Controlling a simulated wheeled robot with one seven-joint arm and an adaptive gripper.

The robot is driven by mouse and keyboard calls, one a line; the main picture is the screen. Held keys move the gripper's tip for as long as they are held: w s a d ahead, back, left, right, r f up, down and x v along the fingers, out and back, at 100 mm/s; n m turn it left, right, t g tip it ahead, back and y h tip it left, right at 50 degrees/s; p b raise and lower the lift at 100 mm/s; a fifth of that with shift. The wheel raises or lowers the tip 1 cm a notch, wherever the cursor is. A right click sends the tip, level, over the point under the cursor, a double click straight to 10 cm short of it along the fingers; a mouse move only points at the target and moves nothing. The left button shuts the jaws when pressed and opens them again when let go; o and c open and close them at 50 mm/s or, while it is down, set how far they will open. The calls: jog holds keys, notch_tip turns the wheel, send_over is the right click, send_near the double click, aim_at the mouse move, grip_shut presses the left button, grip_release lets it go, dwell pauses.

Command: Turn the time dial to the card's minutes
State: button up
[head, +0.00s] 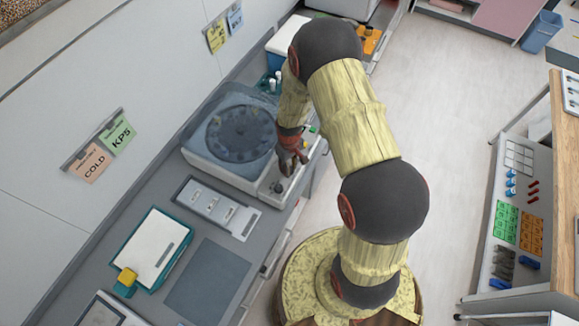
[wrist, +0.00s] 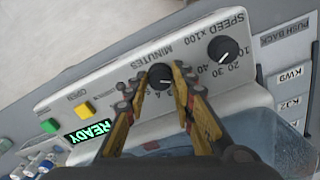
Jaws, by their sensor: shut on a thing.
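The time dial (wrist: 160,75) is a black knob with a white mark, under the word MINUTES on the centrifuge's sloped front panel (wrist: 120,73). My gripper (wrist: 158,88) has its two yellow-and-dark fingers on either side of this dial and is shut on it. The fingers hide part of the dial's number scale, so I cannot read its setting. In the head view my gripper (head: 290,160) is at the front of the centrifuge (head: 190,150). An orange COLD card (head: 90,162) and a green KP5 card (head: 118,133) hang on the wall; no minutes are readable on them.
A black speed dial (wrist: 223,49) sits beside the time dial. A yellow button (wrist: 83,109), a green button (wrist: 49,125) and a display reading READY (wrist: 87,132) are on the panel. A grey mat (head: 207,278) and a white-topped teal box (head: 150,250) lie on the counter.

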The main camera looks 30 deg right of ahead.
grip_shut()
jog(key=shift+m+b, duration=0.85)
jog(key=shift+m, duration=0.45)
jog(key=shift+m+b, duration=0.75)
jog(key=shift+m, duration=0.85)
jog(key=o, duration=0.7)
grip_release()
jog(key=shift+o, duration=0.6)
